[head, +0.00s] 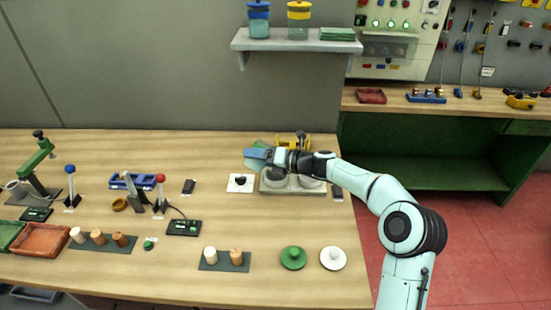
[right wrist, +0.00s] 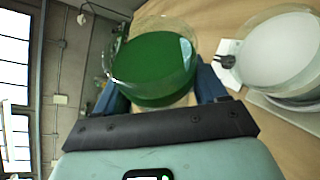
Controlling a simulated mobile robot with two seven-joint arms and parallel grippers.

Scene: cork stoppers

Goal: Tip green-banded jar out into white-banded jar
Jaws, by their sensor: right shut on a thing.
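My right gripper (head: 262,153) is shut on the green-banded jar, above the rear of the table. In the right wrist view the jar (right wrist: 152,68) shows as clear glass around a broad green disc, between the blue fingers (right wrist: 165,100). Only a pale green bit of this jar (head: 253,165) shows in the head view. A glass jar with a white round face, seemingly the white-banded jar (right wrist: 283,50), is at the right of the wrist view, apart from the held jar. In the head view, round pale shapes on a tray (head: 290,189) are partly hidden by my gripper. I cannot make out corks inside either jar.
A green lid (head: 293,257) and a white lid (head: 333,258) lie near the front right of the table. A white plate with a black knob (head: 240,182) is left of the tray. A shelf (head: 296,42) hangs behind.

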